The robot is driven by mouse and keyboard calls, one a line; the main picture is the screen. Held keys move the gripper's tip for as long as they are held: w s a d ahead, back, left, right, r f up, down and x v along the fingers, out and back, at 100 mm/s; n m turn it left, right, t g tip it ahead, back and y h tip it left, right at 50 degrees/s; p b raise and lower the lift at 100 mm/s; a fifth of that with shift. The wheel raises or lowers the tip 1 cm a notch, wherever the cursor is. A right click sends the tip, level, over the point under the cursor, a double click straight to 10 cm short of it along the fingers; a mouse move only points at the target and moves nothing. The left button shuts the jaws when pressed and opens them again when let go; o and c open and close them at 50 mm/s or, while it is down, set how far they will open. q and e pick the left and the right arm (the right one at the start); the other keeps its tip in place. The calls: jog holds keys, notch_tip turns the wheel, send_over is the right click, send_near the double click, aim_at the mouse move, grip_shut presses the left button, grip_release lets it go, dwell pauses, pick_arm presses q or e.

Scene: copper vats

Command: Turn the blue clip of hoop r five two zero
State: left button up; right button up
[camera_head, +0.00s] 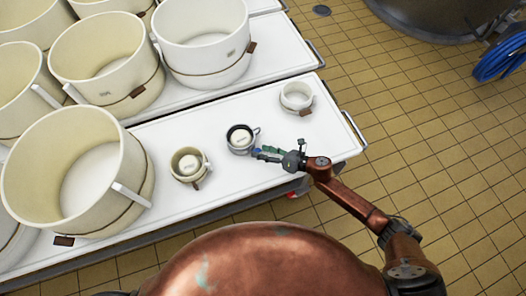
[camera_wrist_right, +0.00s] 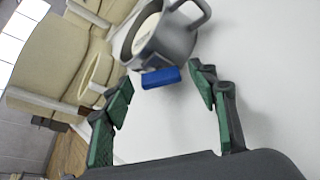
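A small grey hoop (camera_head: 240,138) shaped like a mug, with a dark rim and a handle, stands on the white cart top; no number on it can be read. It also shows at the top of the right wrist view (camera_wrist_right: 170,40). Its blue clip (camera_wrist_right: 161,78) sits low on its side, facing my right gripper, and shows as a small blue spot in the head view. My right gripper (camera_wrist_right: 162,85) is open, its green-padded fingers apart on either side of the clip. I cannot tell whether either finger touches it. My left gripper is not in view.
A small cream hoop (camera_head: 188,165) stands left of the grey one, and a white one (camera_head: 296,96) right of it, both with brown clips. Large cream hoops (camera_head: 80,175) crowd the left. The cart's front edge and handle rail (camera_head: 353,128) lie near my right arm.

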jog(key=v, duration=1.2)
jog(key=shift+r, duration=0.1)
jog(key=shift+c, duration=0.4)
